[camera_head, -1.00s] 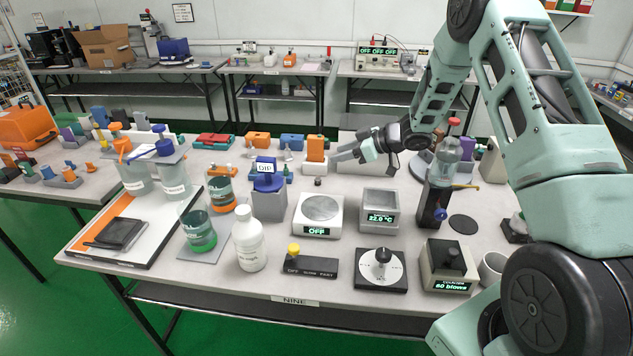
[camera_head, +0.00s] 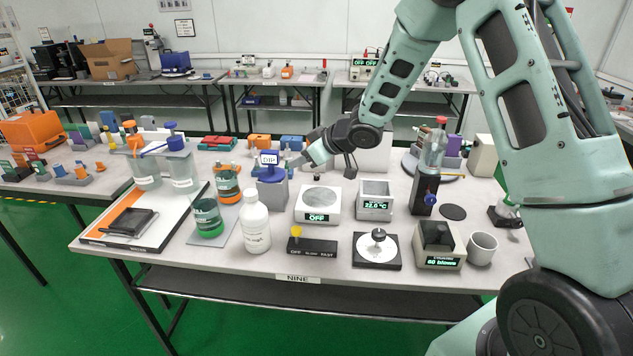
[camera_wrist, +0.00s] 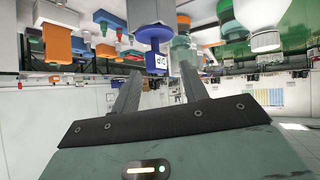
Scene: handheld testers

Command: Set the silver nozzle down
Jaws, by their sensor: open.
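My gripper (camera_head: 295,165) is over the back middle of the table, just right of the blue-topped stand with the DIP sign (camera_head: 272,192). In the wrist view its two fingers (camera_wrist: 160,72) are spread apart with nothing held between them. The DIP sign (camera_wrist: 160,62) shows beyond the gap. I cannot make out the silver nozzle with certainty. A small grey round piece (camera_head: 320,173) lies on the table right of my gripper; I cannot tell whether it is the nozzle. A red nozzle-like piece (camera_wrist: 102,27) and a green one (camera_wrist: 118,14) show in the wrist view, which is upside down.
A white scale (camera_head: 318,203) and a grey box with a temperature display (camera_head: 375,203) stand in front. A tall clear bottle with a red cap (camera_head: 433,150) stands to the right. An orange block (camera_wrist: 58,44) is near my fingers. Blue and orange blocks line the back.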

